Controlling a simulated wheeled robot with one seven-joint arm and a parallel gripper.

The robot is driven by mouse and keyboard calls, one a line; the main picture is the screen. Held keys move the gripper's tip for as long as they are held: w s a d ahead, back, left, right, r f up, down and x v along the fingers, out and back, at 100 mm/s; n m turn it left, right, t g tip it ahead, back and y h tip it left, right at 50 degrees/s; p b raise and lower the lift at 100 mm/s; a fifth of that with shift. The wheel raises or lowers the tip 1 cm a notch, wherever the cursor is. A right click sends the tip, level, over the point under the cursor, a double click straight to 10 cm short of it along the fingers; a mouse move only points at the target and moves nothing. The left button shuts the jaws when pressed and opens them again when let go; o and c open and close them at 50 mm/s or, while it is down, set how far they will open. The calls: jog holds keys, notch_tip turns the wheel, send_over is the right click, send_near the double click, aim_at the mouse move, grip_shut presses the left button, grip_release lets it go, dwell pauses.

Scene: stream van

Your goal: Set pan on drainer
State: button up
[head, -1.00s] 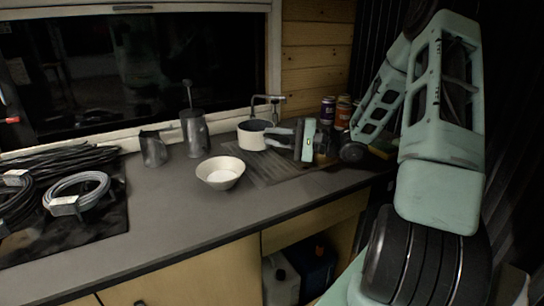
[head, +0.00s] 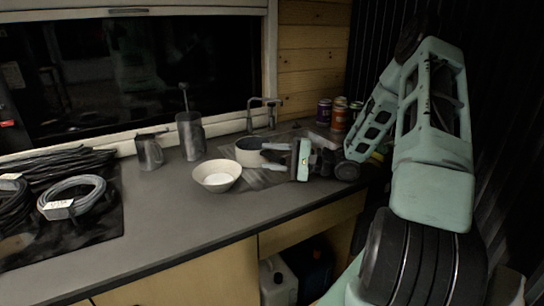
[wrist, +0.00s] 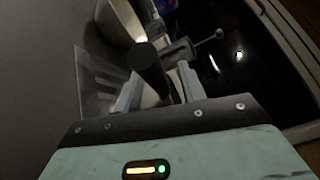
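The pan (head: 249,155) is white outside and dark inside, and sits upright over the back left part of the grooved drainer (head: 262,180). It looks to be on or just above the grooves; I cannot tell if it touches. Its dark handle (wrist: 148,62) lies between my fingers in the wrist view. My gripper (head: 290,152) is shut on that handle, coming from the right, low over the counter. The gripper and pan hide part of the drainer. Its grooves also show at the left of the wrist view (wrist: 95,78).
A cream bowl (head: 217,176) stands just left of the pan, beside the drainer. A plunger pot (head: 190,136) and a metal jug (head: 149,152) stand behind it. A tap (head: 262,108) is at the back. Several cans (head: 339,117) stand back right. Cables (head: 70,195) lie at the left.

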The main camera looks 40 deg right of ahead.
jog(key=shift+r, duration=0.15)
jog(key=v, duration=1.2)
jog(key=shift+b, duration=0.35)
